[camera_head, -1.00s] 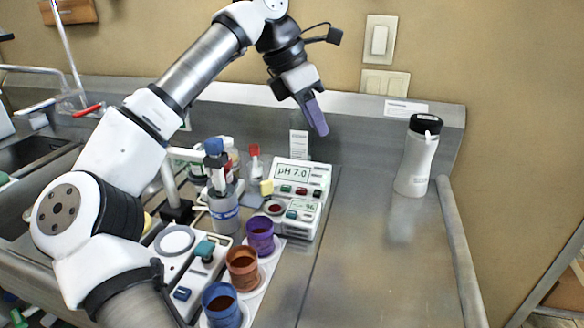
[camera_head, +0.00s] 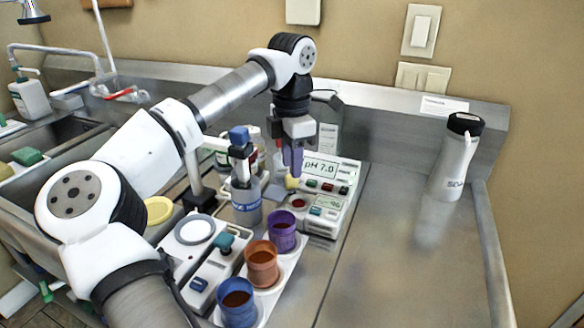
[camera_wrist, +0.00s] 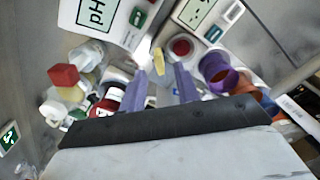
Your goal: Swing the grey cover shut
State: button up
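The grey cover (camera_head: 274,192) appears to be the small grey-blue flap standing open at the left of the small tester (camera_head: 318,212), whose round well (camera_head: 299,203) with dark red contents is uncovered. A yellow tab (camera_head: 291,183) sits at the flap, and it also shows in the wrist view (camera_wrist: 159,63). My gripper (camera_head: 294,172) points down just above the tab. In the wrist view its two purple fingers (camera_wrist: 160,72) are apart, with the yellow tab seen between and just beyond their tips. I cannot tell whether they touch it. Much of the cover is hidden by my fingers and the bottle.
The pH meter (camera_head: 328,172) stands close behind the tester. Purple (camera_head: 283,239), orange (camera_head: 262,268) and blue (camera_head: 237,304) buckets stand in front. A blue-capped bottle (camera_head: 246,207) is close on the left. The steel counter at right is clear up to a white flask (camera_head: 446,176).

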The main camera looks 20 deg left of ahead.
jog(key=shift+f, duration=1.2)
grip_shut()
